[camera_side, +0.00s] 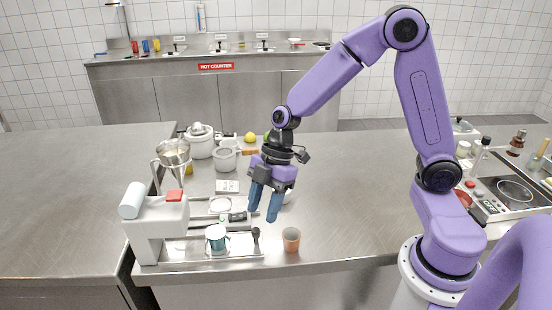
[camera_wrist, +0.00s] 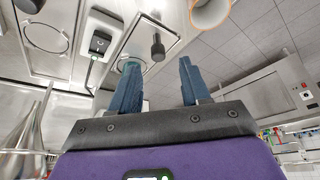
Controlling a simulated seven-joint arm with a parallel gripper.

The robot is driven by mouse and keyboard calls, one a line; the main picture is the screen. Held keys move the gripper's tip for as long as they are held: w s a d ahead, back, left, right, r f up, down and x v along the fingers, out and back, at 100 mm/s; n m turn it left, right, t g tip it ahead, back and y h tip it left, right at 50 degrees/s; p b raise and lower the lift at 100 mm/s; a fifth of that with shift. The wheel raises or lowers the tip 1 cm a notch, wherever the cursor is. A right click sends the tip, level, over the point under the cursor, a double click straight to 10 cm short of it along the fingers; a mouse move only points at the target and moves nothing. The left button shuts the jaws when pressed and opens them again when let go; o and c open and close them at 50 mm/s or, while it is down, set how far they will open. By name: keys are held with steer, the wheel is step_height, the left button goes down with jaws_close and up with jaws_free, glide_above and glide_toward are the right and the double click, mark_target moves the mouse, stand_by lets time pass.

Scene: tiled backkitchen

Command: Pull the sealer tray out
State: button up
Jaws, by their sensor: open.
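The cup sealer (camera_side: 165,225) is a white machine with a red top button and a white roll at the left of the counter. Its metal sealer tray (camera_side: 240,248) extends to the right from its base, with a teal cup (camera_side: 216,240) in it and a dark upright knob (camera_side: 256,236) at its right end. My gripper (camera_side: 262,214) is open and empty, pointing down above the knob end of the tray. In the wrist view the knob (camera_wrist: 157,46) shows beyond and between the blue fingers (camera_wrist: 158,66). The left finger partly covers the teal cup there.
An orange-brown cup (camera_side: 291,239) stands just right of the tray near the counter's front edge. Pots, a funnel stand (camera_side: 173,155) and a lemon stand farther back.

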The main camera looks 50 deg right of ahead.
steer(key=v, duration=1.2)
steer(key=shift+d+r, duration=0.15)
steer(key=shift+r, duration=0.15)
steer(key=s+f+m+h, duration=0.2)
steer(key=s+f, duration=0.1)
steer(key=s, duration=0.7)
steer(key=s+f+m+h, duration=0.2)
steer(key=s+m, duration=0.1)
steer(key=s, duration=0.7)
steer(key=shift+d+f, duration=0.2)
steer(key=shift+f, duration=0.2)
